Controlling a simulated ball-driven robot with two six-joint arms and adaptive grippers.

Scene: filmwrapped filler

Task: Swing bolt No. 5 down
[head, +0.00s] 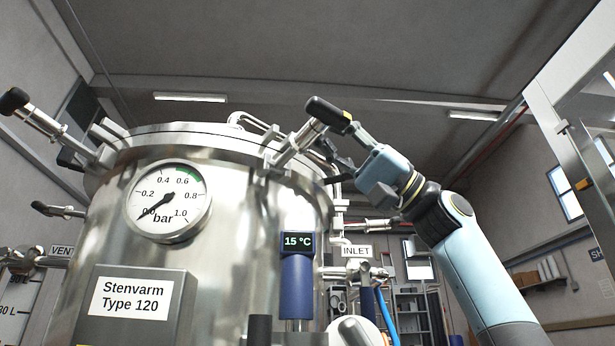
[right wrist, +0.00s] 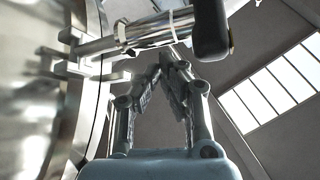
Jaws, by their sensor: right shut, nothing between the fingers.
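A steel swing bolt with a black handle (head: 325,113) stands at the right front of the vessel's lid (head: 190,130). It tilts up and to the right from its bracket. Its handle also shows in the right wrist view (right wrist: 210,28), lying across the top beyond my fingertips. I see no number on it. My right gripper (head: 338,155) is just to the right of and below this bolt, shut and empty. In the right wrist view its fingertips (right wrist: 172,76) meet just below the bolt's shaft; I cannot tell whether they touch. My left gripper is not in view.
A pressure gauge (head: 168,201), a blue temperature sensor (head: 297,275) and the INLET fittings (head: 357,251) are on the vessel. Free air lies above the lid.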

